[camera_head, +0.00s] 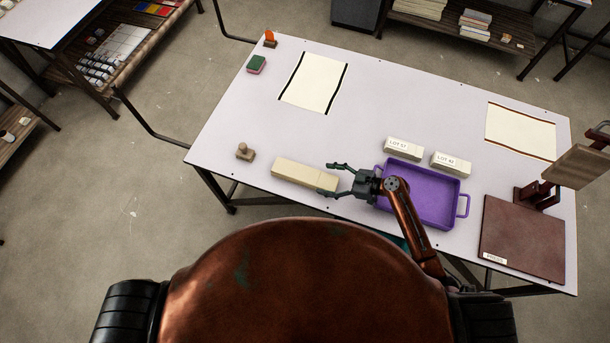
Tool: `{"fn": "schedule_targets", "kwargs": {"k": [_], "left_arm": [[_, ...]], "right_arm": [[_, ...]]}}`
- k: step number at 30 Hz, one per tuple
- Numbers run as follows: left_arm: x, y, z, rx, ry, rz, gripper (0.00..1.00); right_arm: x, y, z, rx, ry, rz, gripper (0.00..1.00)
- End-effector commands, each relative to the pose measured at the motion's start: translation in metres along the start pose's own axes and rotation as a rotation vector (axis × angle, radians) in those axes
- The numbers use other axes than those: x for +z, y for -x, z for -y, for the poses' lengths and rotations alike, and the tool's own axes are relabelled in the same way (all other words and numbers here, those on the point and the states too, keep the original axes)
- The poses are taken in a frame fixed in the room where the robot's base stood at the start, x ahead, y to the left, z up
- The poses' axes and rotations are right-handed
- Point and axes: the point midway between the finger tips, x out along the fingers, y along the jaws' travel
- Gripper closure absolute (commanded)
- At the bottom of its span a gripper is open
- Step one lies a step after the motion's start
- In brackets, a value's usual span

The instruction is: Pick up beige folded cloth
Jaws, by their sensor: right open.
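The beige folded cloth (300,173) lies as a long narrow block near the front edge of the white table (240,120). My right gripper (331,179) is open at the cloth's right end. One finger shows beyond the cloth's far side and the other overlaps its near right corner. I cannot tell whether the fingers touch the cloth. My left gripper is not in view.
A purple tray (465,190) stands right of the cloth, partly behind my right arm. Two labelled blocks, LOT 17 (403,149) and LOT 42 (451,163), sit at its far side. A small stamp-like object (245,152) stands left. A brown press (522,238) is at the right.

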Motion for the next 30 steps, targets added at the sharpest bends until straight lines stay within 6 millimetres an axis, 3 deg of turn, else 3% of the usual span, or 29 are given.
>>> {"fn": "schedule_targets", "kwargs": {"k": [7,18,27,30], "left_arm": [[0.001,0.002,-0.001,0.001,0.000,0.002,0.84],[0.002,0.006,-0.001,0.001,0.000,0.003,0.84],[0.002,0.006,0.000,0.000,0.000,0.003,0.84],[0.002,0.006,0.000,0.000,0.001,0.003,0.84]], "right_arm": [[-0.002,-0.018,0.000,0.001,-0.002,-0.002,0.29],[-0.002,-0.070,0.000,0.001,-0.002,-0.001,0.29],[-0.002,-0.074,0.000,0.002,-0.001,-0.001,0.29],[-0.002,-0.073,0.000,0.002,-0.001,-0.001,0.36]]}}
